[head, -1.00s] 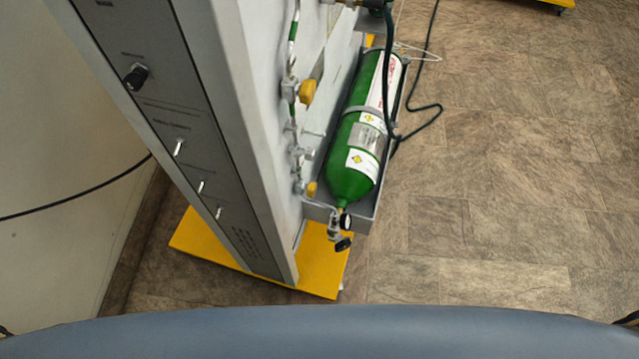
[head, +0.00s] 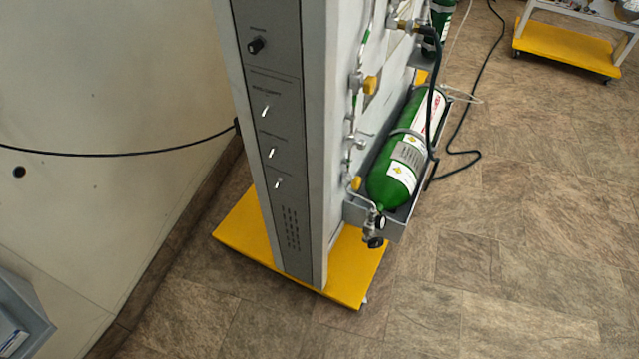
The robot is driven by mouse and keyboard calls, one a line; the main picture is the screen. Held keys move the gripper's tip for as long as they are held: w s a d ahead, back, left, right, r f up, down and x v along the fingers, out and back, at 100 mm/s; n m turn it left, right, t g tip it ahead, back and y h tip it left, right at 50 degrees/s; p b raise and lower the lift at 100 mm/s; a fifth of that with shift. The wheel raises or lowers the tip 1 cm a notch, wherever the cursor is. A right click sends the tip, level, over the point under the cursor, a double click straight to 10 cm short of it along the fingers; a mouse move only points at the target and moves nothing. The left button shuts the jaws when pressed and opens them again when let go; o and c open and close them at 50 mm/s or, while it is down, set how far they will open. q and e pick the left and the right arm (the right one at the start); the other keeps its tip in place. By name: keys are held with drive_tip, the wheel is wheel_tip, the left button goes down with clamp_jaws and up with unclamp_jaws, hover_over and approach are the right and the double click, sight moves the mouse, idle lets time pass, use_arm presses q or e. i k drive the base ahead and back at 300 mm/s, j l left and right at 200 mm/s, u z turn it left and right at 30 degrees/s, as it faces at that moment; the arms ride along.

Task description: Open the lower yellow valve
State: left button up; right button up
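The lower yellow valve (head: 356,184) is a small yellow knob low on the side of the grey trainer cabinet (head: 315,130), close to the neck end of the green oxygen cylinder (head: 408,150). A larger upper yellow valve (head: 370,85) sits above it on the same pipework. I cannot tell from here whether the lower valve is open or shut. Neither of my grippers shows in the head view.
The cabinet stands on a yellow base (head: 345,270) that sticks out at floor level. A dark hose (head: 466,152) lies on the floor right of the cylinder. A second yellow-based cart (head: 562,48) stands at the back right. Tiled floor in front and right is clear.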

sight(357, 181)
drive_tip(key=u, duration=2.55)
drive_tip(key=k+l+u, duration=0.3)
drive_tip(key=k+l, duration=0.4)
drive_tip(key=l, duration=0.3)
drive_tip(key=k+l+u, duration=0.3)
drive_tip(key=k+l, duration=2)
drive_tip(key=k, duration=0.15)
